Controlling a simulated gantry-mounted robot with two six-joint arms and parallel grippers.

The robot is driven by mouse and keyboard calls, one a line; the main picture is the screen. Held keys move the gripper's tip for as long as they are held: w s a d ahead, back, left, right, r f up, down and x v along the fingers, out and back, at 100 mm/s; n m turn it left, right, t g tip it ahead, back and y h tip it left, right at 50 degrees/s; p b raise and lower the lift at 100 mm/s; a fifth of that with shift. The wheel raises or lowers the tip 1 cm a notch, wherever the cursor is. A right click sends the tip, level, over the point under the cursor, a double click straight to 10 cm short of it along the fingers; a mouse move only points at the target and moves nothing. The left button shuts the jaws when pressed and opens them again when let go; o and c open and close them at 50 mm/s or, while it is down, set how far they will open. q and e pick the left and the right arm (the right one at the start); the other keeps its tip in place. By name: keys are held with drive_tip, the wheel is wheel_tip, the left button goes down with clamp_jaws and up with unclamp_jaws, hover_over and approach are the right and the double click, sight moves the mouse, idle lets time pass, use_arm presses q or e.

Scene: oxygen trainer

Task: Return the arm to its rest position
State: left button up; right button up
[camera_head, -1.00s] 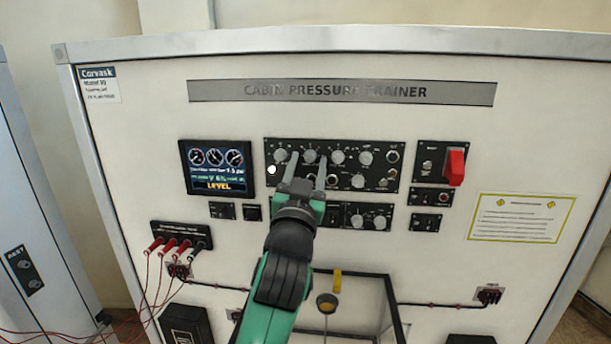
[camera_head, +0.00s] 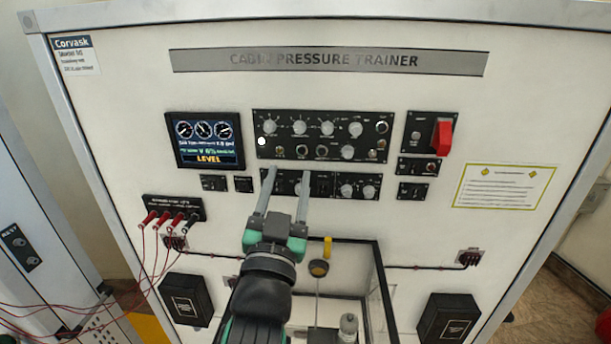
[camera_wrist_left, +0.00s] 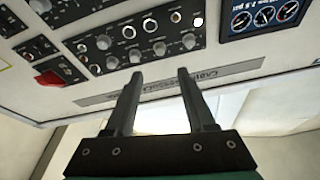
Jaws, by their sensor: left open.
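My left gripper (camera_head: 284,188) is open and empty, its two grey fingers pointing up in front of the lower knob panel (camera_head: 346,190). Its green and black arm comes up from the bottom of the head view. The upper knob panel (camera_head: 290,153) is now uncovered above the fingertips. In the left wrist view, the open fingers (camera_wrist_left: 157,74) show with nothing between them, and the panel appears upside down beyond them. My right gripper is not in view.
The trainer carries a screen reading LEVEL (camera_head: 204,139), a red switch cover (camera_head: 442,136) and a yellow-edged placard (camera_head: 504,186). Red leads (camera_head: 160,220) hang from jacks at left. A dark-framed clear box (camera_head: 376,285) stands close right of my arm.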

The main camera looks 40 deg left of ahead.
use_arm(q)
drive_tip(key=s+d+r+t+h+p, duration=0.2)
drive_tip(key=r+p, duration=0.1)
drive_tip(key=r, duration=0.4)
drive_tip(key=s+d+r+m+t+h+p, duration=0.1)
drive_tip(key=s+d+r+t+h+p, duration=0.15)
drive_tip(key=r, duration=0.55)
drive_tip(key=s+d+r+t+h+p, duration=0.2)
drive_tip(key=d+r+p, duration=0.15)
drive_tip(key=r, duration=0.35)
drive_tip(key=s+d+r+m+t+h, duration=0.2)
drive_tip(key=s+d+m+h, duration=0.1)
drive_tip(key=h, duration=0.5)
drive_tip(key=shift+s+d+r+m+t, duration=0.35)
drive_tip(key=shift+d+m, duration=0.35)
